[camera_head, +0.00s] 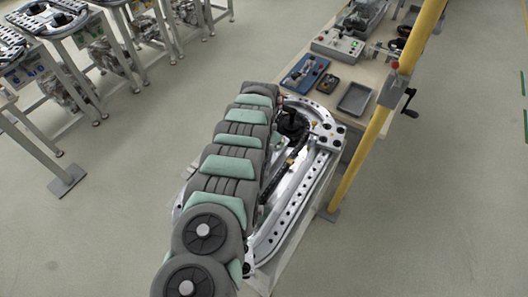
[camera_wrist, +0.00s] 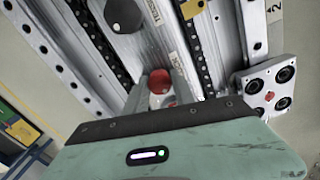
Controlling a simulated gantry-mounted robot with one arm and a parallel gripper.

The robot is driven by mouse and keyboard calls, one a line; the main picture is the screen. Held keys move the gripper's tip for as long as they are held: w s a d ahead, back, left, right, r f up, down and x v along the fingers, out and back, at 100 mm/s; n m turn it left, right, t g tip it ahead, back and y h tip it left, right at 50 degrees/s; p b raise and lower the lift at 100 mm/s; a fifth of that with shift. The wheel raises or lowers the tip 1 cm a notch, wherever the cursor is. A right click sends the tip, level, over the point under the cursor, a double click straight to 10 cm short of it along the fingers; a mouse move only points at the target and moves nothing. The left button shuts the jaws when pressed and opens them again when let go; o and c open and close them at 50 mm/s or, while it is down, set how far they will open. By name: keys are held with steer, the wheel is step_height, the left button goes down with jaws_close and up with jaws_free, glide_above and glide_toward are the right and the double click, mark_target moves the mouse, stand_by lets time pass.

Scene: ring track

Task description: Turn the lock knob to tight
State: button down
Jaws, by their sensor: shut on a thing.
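In the wrist view a red round knob (camera_wrist: 160,82) sits on the silver metal track, just beyond my gripper's teal housing. I take it for the lock knob. My gripper (camera_wrist: 160,93) has its grey fingers on either side of it, shut on it. A label (camera_wrist: 179,66) lies beside it, too small to read surely. The knob's lower side and the fingertips are partly hidden. In the head view my arm covers the gripper and the red knob. The oval ring track (camera_head: 318,178) shows to the right of the arm.
A black knob (camera_wrist: 123,14) labelled as tension stands farther up the track. A square plate with round black fittings (camera_wrist: 270,88) is at right. In the head view a yellow post (camera_head: 362,150) stands close to the track. Trays (camera_head: 355,98) lie on the bench behind.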

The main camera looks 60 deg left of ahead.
steer(key=shift+m, duration=0.9)
steer(key=c, duration=1.1)
jaws_free()
steer(key=shift+o, duration=0.2)
steer(key=shift+r, duration=0.1)
step_height(320, 180, up, 11)
steer(key=b, duration=0.1)
steer(key=shift+f, duration=0.2)
steer(key=shift+d, duration=0.1)
